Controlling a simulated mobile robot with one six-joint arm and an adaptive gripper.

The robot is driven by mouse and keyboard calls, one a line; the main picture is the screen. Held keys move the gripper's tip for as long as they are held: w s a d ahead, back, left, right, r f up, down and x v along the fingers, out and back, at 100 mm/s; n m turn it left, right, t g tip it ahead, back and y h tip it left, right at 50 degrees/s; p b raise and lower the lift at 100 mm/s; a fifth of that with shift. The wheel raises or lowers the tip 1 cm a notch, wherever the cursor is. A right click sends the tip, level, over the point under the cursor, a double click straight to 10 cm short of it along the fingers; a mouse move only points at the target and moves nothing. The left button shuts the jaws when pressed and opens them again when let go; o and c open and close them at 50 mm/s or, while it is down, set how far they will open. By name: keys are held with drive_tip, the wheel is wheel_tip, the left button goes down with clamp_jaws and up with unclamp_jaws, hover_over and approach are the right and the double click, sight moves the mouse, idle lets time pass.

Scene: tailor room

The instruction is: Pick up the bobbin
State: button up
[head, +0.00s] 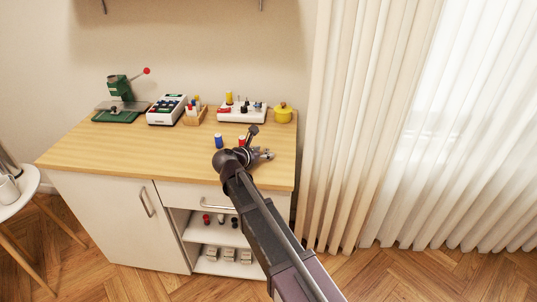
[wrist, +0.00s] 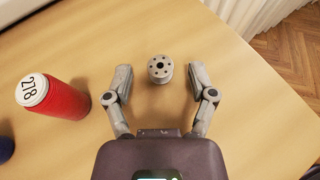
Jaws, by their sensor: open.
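The bobbin (wrist: 160,69) is a small grey metal spool with holes in its top face, upright on the wooden table. In the wrist view it lies between the fingertips of my gripper (wrist: 160,82), with a gap on each side. My gripper is open and holds nothing. In the head view my gripper (head: 264,154) is low over the right part of the tabletop; I cannot clearly make out the bobbin there.
A blue spool (head: 219,141) stands further left on the wooden tabletop (head: 150,150). A yellow pot (head: 283,113), white trays and a green press (head: 119,98) line the back. Curtains (head: 345,120) hang at the right.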

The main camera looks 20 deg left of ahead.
idle(0.4)
drive_tip(key=c, duration=0.8)
drive_tip(key=shift+r, duration=0.15)
wheel_tip(320, 180, up, 2)
drive_tip(key=p, duration=0.3)
drive_tip(key=shift+r, duration=0.25)
drive_tip(key=s+d, duration=0.1)
drive_tip(key=s, duration=0.4)
drive_tip(key=s+d+r+p, duration=0.1)
drive_tip(key=s+d, duration=0.1)
drive_tip(key=s, duration=0.3)
drive_tip(key=s+d+r+p, duration=0.1)
drive_tip(key=s, duration=0.4)
drive_tip(key=shift+s+d+r, duration=0.1)
drive_tip(key=shift+s+d, duration=0.05)
drive_tip(key=shift+d, duration=0.25)
